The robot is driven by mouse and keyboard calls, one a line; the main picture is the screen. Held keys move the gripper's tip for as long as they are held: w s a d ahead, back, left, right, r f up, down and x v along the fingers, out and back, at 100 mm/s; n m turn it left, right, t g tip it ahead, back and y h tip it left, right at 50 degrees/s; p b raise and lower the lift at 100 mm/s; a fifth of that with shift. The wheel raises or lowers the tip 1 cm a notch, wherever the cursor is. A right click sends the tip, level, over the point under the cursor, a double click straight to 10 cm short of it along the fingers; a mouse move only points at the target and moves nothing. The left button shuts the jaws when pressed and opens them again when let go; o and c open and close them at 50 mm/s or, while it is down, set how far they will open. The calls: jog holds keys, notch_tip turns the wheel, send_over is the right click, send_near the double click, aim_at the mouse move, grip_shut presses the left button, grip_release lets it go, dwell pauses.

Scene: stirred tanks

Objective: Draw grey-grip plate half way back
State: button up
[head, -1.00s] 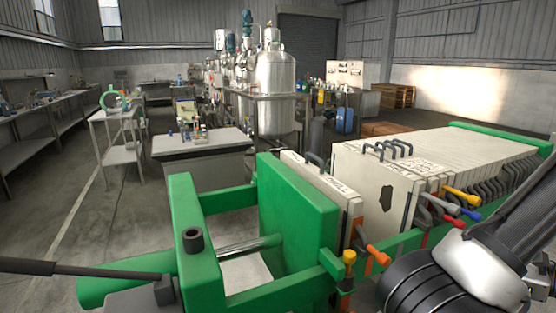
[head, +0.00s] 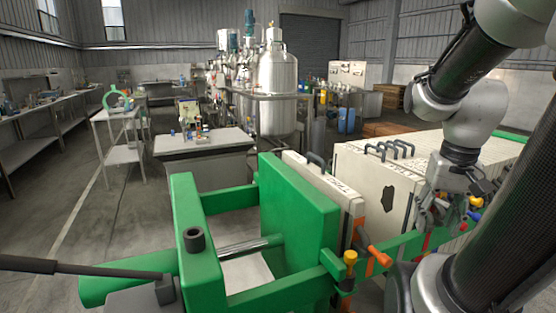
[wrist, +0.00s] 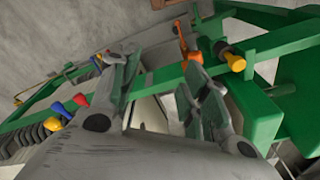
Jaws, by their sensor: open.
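The filter press has a pack of off-white plates (head: 365,180) on a green frame, with coloured grips along the near side. My gripper (head: 436,212) is open beside the front end of the pack, at the near rail. In the wrist view its two fingers (wrist: 163,90) are spread wide over the green rail. I cannot make out the grey grip itself; my gripper covers that part of the row in the head view. Red (wrist: 82,100), blue (wrist: 60,109) and yellow (wrist: 52,124) grips show to the left of the fingers in the wrist view.
A green pressure plate (head: 300,205) and a separate white plate (head: 333,187) with an orange grip (head: 379,256) stand left of the pack, with a gap between. A yellow knob (head: 350,257) sits on the near rail (head: 400,247). A grey table (head: 203,142) stands behind.

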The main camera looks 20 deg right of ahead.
jog(key=w+a+r+n+t, duration=0.3)
jog(key=a+r+n, duration=0.2)
jog(key=a, duration=0.4)
jog(key=shift+w+a+r+n, duration=0.35)
jog(key=shift+n, duration=0.25)
